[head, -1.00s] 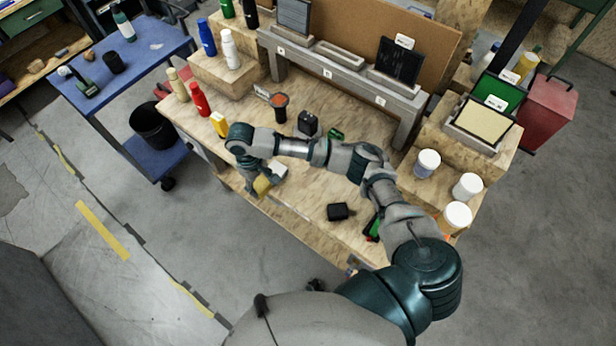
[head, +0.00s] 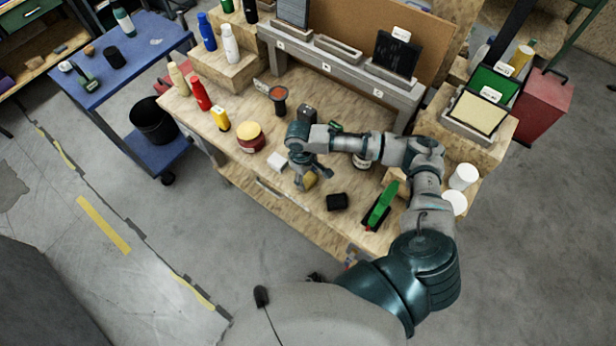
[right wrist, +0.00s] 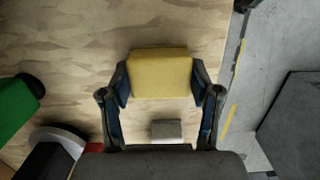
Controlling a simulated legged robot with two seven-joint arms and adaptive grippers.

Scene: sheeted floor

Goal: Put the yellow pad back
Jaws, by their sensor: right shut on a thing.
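The yellow pad (right wrist: 160,73) is a small block gripped between the two fingertips of my right gripper (right wrist: 161,88) in the right wrist view. In the head view the right gripper (head: 307,182) is over the front middle of the wooden workbench (head: 245,172), and a bit of the pad (head: 311,181) shows below it, mostly hidden. I cannot tell how high the pad is above the bench. My left gripper is not in view.
A green-handled tool (head: 381,203) is farther right. A jar with a yellow lid (head: 250,137) and a yellow bottle (head: 220,119) stand left.

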